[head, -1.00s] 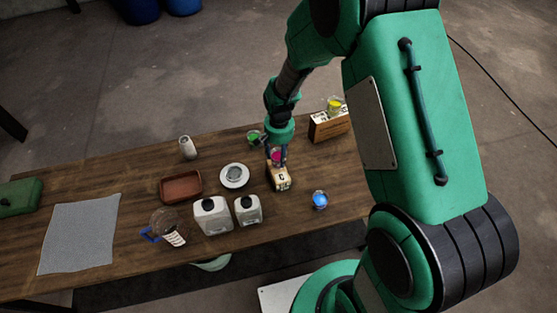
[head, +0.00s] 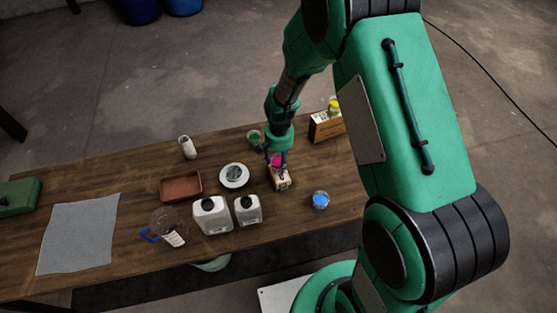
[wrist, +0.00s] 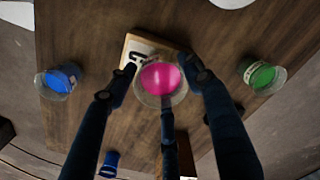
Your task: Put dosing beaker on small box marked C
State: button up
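The dosing beaker with pink contents (wrist: 160,79) sits between the fingers of my gripper (wrist: 162,82), whose tips are against its sides. In the head view the pink beaker (head: 276,160) is at the gripper (head: 276,156), right over the small box marked C (head: 280,182). In the wrist view the pale box (wrist: 137,47) shows behind the beaker, its black letter partly covered by a finger. The beaker is upright, at or just above the box top; I cannot tell whether its base touches.
A blue beaker (head: 320,200) and a green beaker (head: 254,137) stand close by. A yellow beaker (head: 334,105) is at another box (head: 325,128). Left are a round scale-like dish (head: 234,176), two white jugs (head: 211,216), a brown tray (head: 181,187) and a clear pitcher (head: 170,227).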

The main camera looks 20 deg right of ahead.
jog(key=shift+o, duration=0.6)
jog(key=shift+r, duration=0.15)
jog(key=shift+r, duration=0.45)
notch_tip(320, 180, up, 11)
jog(key=p, duration=0.1)
jog(key=shift+p, duration=0.3)
jog(key=shift+d+r, duration=0.1)
jog(key=shift+r, duration=0.05)
